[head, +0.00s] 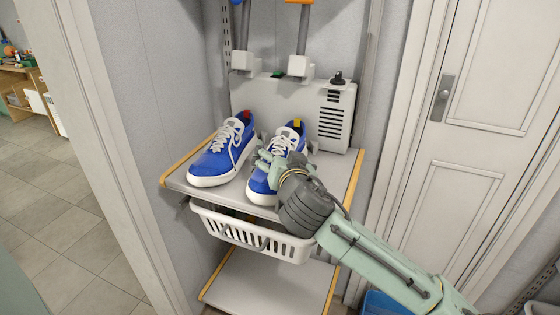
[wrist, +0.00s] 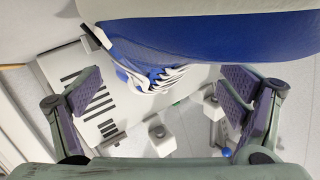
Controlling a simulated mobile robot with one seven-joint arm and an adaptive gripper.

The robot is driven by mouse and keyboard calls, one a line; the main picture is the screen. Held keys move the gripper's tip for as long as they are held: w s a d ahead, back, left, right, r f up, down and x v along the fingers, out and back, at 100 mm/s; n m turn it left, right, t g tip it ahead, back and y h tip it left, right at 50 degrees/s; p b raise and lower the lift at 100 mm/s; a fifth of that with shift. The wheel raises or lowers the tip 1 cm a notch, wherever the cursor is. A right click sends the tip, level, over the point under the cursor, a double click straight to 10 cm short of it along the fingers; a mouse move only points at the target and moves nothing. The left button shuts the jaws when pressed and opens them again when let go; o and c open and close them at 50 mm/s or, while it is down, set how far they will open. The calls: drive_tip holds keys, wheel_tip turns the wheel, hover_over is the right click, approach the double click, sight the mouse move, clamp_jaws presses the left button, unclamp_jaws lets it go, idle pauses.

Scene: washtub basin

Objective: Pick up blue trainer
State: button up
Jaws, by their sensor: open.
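Two blue trainers with white soles and white laces stand side by side on a grey shelf (head: 205,184), toes toward the front. The left trainer (head: 212,160) has a red heel tab. The right trainer (head: 262,183) has a yellow heel tab and is partly hidden by my gripper (head: 268,160). My gripper is open, reaching in from the right at the right trainer's laces. In the wrist view a blue trainer (wrist: 200,38) fills the upper part, very close, with its laces between the spread fingers of my gripper (wrist: 163,92). I cannot tell whether the fingers touch it.
A beige vented box (head: 310,98) stands at the back of the shelf, behind the trainers. A white slotted basket (head: 250,236) hangs under the shelf, above a lower shelf (head: 265,285). Walls flank the niche; a white door (head: 500,110) is at right.

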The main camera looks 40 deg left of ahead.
drive_tip(key=shift+w+a+f, duration=0.15)
drive_tip(key=shift+w+a, duration=0.3)
drive_tip(key=shift+w, duration=0.05)
drive_tip(key=shift+c, duration=0.4)
drive_tip(key=c, duration=1.5)
